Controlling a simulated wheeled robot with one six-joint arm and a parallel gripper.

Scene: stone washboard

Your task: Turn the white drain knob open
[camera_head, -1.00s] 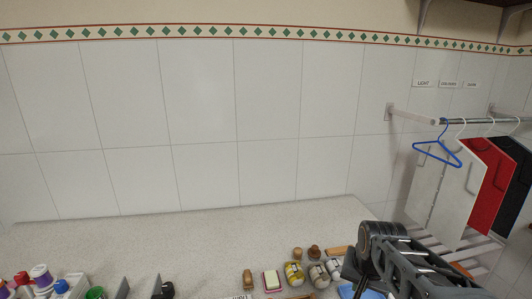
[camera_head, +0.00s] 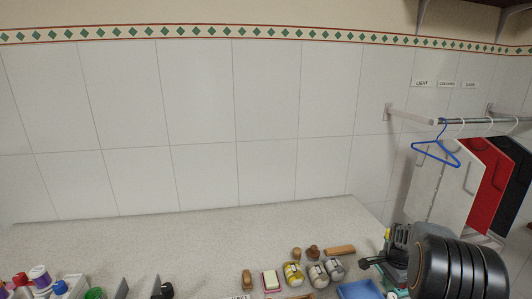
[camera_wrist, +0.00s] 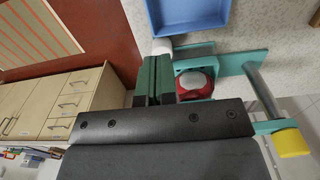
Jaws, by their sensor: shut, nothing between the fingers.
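My gripper (camera_wrist: 158,62) is shut and empty in the wrist view, its dark green fingers pressed together. A small white rounded piece (camera_wrist: 162,46) shows just past the fingertips, beside a teal frame (camera_wrist: 246,62). It may be the white drain knob, but I cannot tell for sure, nor whether the fingers touch it. A red and grey part (camera_wrist: 195,82) sits inside the teal frame, right of the fingers. In the head view my arm covers much of the lower right, and no white drain knob can be made out.
A blue tray (camera_head: 358,289) lies on the speckled counter (camera_head: 200,245); it also shows in the wrist view (camera_wrist: 188,14). Several brushes and a soap dish (camera_head: 270,281) are left of it. Wooden drawers (camera_wrist: 55,105) show in the wrist view. Clothes hang at right.

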